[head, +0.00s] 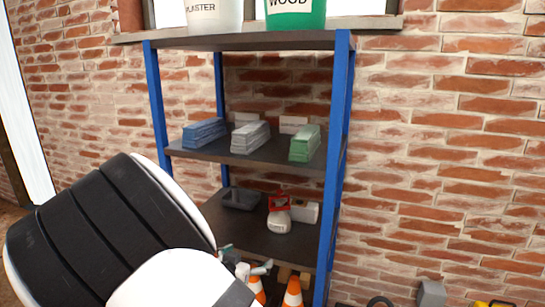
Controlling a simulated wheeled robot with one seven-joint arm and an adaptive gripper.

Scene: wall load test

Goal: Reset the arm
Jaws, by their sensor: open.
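My arm, in black and white, fills the lower left of the head view and covers the left part of the shelf unit's lower levels. My gripper does not show in this view. The arm's end runs out of the picture at the bottom.
A shelf unit with blue posts (337,150) stands against a brick wall (440,150). Its middle board holds blue (204,132), grey (250,137) and green (304,143) stacks. A dark tray (241,198) sits lower. Orange cones (293,292) stand at the bottom. Two buckets stand above.

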